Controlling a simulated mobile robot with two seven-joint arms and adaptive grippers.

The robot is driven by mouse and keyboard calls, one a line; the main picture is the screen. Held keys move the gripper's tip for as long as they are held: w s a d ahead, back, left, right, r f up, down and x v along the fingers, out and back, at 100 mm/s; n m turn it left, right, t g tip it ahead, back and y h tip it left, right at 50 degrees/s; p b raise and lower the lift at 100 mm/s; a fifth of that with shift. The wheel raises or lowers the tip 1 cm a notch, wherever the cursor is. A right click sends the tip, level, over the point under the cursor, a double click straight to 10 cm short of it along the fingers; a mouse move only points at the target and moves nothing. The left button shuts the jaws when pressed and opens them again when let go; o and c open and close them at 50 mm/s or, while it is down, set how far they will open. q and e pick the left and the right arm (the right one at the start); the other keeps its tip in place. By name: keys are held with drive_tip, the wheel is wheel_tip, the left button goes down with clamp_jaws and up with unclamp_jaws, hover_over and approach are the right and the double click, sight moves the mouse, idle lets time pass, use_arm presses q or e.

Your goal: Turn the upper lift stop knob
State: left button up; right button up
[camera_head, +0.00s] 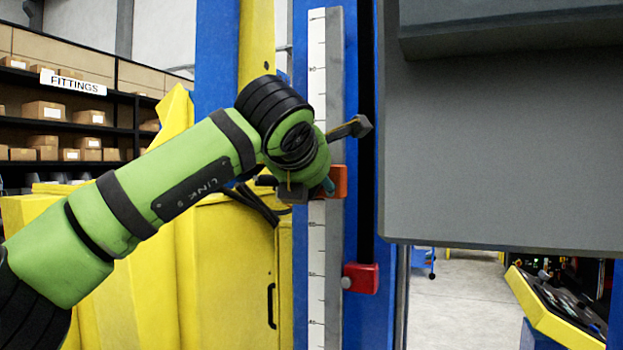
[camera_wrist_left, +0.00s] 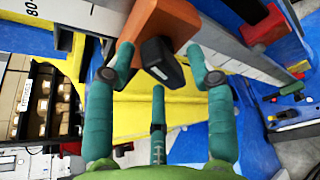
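The upper lift stop is an orange block (camera_head: 339,181) on the white scale strip (camera_head: 317,240) of the blue column. In the left wrist view the orange block (camera_wrist_left: 157,27) carries a black knob (camera_wrist_left: 162,62). My left gripper (camera_wrist_left: 160,75) has its teal fingers spread, one on each side of the knob and a third below. I see no clear contact with the knob. In the head view my left gripper (camera_head: 325,186) is at the orange block, mostly hidden behind my green wrist. My right gripper is not in view.
A red stop (camera_head: 361,278) with a grey knob sits lower on the column. A large grey plate (camera_head: 500,130) fills the right side. A yellow cabinet (camera_head: 235,260) stands behind my left arm. A grey-headed rod (camera_head: 355,127) sticks out just above my wrist.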

use_arm(q)
drive_tip(key=v, duration=1.2)
drive_tip(key=shift+a, duration=0.1)
